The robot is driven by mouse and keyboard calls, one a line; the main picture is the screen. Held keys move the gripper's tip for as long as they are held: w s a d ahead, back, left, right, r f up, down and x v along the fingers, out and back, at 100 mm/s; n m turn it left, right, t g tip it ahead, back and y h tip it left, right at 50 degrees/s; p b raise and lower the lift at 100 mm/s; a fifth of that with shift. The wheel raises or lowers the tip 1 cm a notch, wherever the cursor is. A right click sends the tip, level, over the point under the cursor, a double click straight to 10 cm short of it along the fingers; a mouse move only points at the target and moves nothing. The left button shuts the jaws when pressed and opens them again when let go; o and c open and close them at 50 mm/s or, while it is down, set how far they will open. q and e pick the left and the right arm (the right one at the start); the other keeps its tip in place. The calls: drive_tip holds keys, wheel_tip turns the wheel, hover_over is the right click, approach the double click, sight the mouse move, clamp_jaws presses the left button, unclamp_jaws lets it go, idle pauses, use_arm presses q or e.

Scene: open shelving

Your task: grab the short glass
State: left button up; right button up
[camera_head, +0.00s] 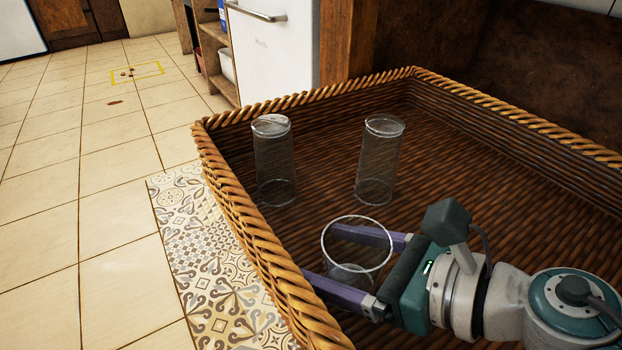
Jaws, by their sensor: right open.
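The short glass (357,272) stands upright in the front part of the wicker tray. It is clear, with a wide round rim. My right gripper (325,258) comes in from the right with its two purple fingers apart. One finger lies on the far side of the short glass and the other on its near side, so the glass is between them. I cannot tell whether either finger touches it. My left gripper is not in view.
Two taller clear glasses stand farther back in the wicker tray (262,248), one at the left (274,165) and one nearer the middle (379,160). The tray's raised braided rim runs close to my near finger. The tray's right rear is empty.

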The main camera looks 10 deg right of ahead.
drive_tip(key=shift+w+a+f, duration=0.1)
drive_tip(key=shift+w+a, duration=0.1)
drive_tip(key=shift+s+d, duration=0.1)
drive_tip(key=shift+d, duration=0.05)
drive_tip(key=shift+c, duration=0.5)
drive_tip(key=c, duration=1.1)
